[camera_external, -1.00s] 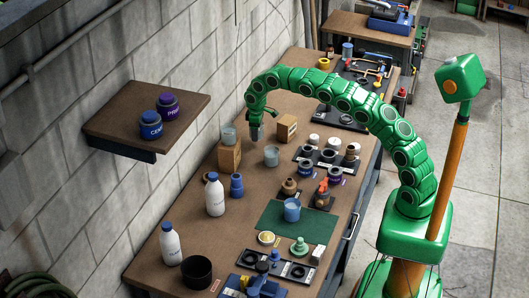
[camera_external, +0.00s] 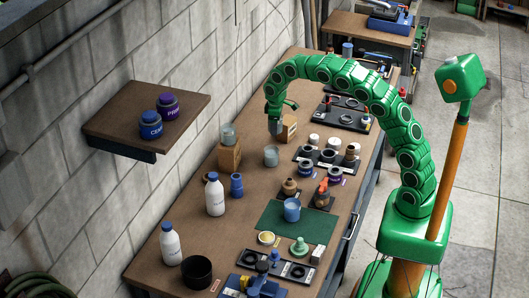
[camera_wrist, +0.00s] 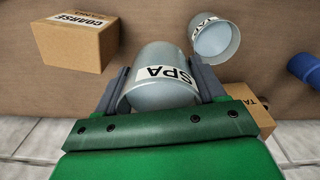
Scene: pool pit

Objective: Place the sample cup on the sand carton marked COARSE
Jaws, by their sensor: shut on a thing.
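My gripper (camera_wrist: 166,88) is shut on a pale grey cup (camera_wrist: 160,65) marked SPA, held between its two dark jaws. The carton marked COARSE (camera_wrist: 82,52) is to the left of the held cup in the wrist view, apart from it there. In the external view my gripper (camera_external: 276,128) is just left of the small carton (camera_external: 290,124) and partly overlaps it. The held cup is hard to make out there. A second grey cup, marked TAP (camera_wrist: 208,28), stands on the bench at upper right in the wrist view.
Another carton (camera_external: 230,158) bears a clear cup (camera_external: 228,135); its label is mostly hidden in the wrist view. White bottles (camera_external: 215,197), a blue bottle (camera_external: 236,186) and trays of rings (camera_external: 327,156) stand nearby. A wall shelf (camera_external: 190,101) holds two jars.

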